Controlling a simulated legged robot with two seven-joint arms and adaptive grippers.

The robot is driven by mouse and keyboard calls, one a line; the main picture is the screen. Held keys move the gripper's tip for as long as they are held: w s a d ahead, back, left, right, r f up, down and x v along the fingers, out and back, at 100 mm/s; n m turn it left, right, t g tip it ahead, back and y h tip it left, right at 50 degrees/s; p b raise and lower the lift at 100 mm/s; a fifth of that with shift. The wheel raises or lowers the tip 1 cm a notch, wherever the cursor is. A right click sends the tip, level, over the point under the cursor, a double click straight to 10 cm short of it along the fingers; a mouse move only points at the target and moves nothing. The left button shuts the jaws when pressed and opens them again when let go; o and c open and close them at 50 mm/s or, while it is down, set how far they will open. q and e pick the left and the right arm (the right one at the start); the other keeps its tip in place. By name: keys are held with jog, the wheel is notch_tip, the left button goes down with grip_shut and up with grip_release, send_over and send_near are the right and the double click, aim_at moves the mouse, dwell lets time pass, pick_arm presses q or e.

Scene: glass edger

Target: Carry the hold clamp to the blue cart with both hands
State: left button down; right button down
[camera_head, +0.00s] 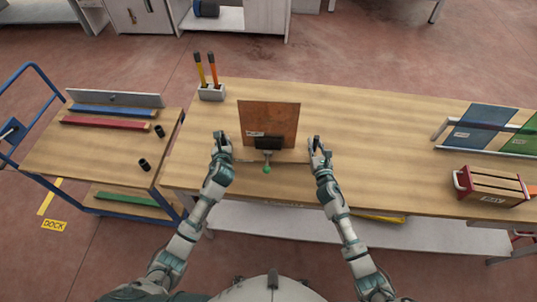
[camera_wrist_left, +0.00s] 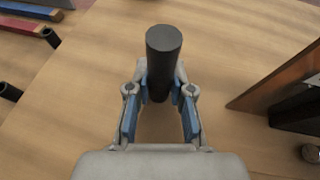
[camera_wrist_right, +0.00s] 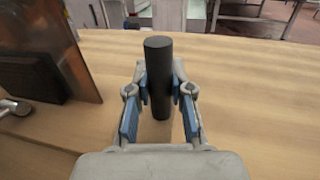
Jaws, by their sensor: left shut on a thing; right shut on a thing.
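The hold clamp (camera_head: 268,118) stands on or just above the workbench, with an upright brown plate, a black block and a green-tipped lever in front; I cannot tell whether its base touches the wood. My left gripper (camera_head: 221,137) is shut on its left black handle, an upright cylinder seen in the left wrist view (camera_wrist_left: 163,45). My right gripper (camera_head: 317,143) is shut on its right black handle, which shows in the right wrist view (camera_wrist_right: 158,60). The blue cart (camera_head: 90,158) stands left of the bench, with a wooden top and blue frame.
The cart top holds a grey rail, a blue bar (camera_head: 112,110), a red bar (camera_head: 103,122) and two black posts; its front part is bare. A tool holder (camera_head: 211,93) stands left of the clamp on the bench (camera_head: 390,130). A red crate (camera_head: 490,187) and glass panels (camera_head: 482,127) are at right.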

pick_arm(q)
jog(key=shift+s+r, duration=0.1)
jog(key=shift+r, duration=0.1)
pick_arm(e)
jog(key=shift+s+r, duration=0.1)
jog(key=shift+r, duration=0.1)
